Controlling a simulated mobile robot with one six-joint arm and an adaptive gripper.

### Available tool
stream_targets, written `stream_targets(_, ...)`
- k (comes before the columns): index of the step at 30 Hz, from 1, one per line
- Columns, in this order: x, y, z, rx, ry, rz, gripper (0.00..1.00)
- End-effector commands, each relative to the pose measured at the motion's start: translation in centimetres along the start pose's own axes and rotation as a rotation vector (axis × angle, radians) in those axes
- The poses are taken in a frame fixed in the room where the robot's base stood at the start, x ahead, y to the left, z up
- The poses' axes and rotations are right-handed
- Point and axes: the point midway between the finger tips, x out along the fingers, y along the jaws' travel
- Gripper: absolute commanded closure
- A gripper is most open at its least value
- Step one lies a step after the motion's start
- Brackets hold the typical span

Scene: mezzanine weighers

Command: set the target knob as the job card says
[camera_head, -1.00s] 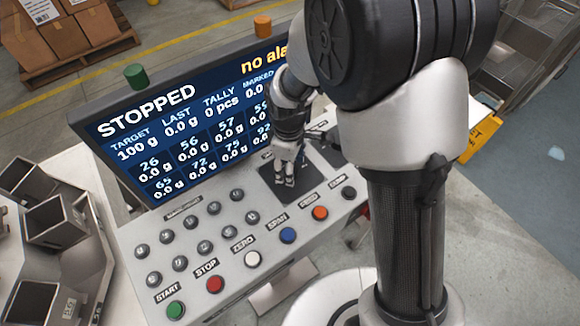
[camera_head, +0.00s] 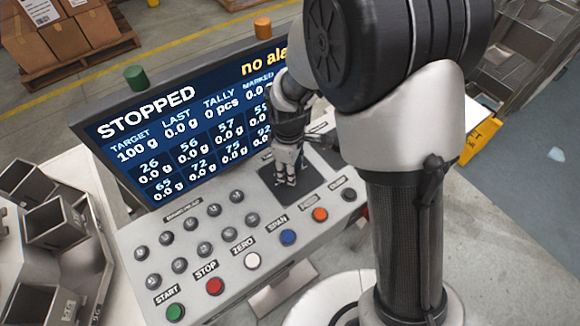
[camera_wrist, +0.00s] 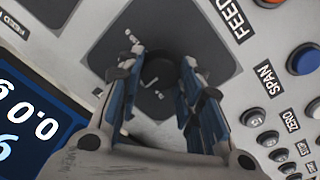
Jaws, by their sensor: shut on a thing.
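The target knob (camera_wrist: 158,72) is a dark round knob on a dark square plate (camera_wrist: 115,35) of the console. My gripper (camera_wrist: 158,85) is shut on it, with one finger on each side, in the wrist view. In the head view my gripper (camera_head: 287,180) points down onto the dark plate (camera_head: 272,205) and hides the knob. The screen (camera_head: 180,130) reads STOPPED, TARGET 100 g, LAST 0.0 g, TALLY 0 pcs and "no ala", the rest hidden by my arm. A white sheet (camera_head: 474,112) shows partly behind my arm; no writing on it is readable.
Push buttons line the console's front edge: green START (camera_head: 175,312), red STOP (camera_head: 215,286), white ZERO (camera_head: 252,261), blue SPAN (camera_head: 288,237), orange FEED (camera_head: 320,214) and a dark one (camera_head: 348,194). Several small grey knobs (camera_head: 203,248) stand left of my gripper. Metal hoppers (camera_head: 55,220) are at left.

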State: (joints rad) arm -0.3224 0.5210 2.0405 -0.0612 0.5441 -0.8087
Motion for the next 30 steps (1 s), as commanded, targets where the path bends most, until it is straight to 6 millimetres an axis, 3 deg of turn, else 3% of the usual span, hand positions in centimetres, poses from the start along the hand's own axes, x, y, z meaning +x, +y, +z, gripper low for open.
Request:
stream_targets(14, -0.01, 0.01, -0.03, 0.111, -0.006, 0.0, 0.91)
stream_targets(30, 0.0, 0.14, -0.07, 0.548, -0.027, 0.0, 0.91)
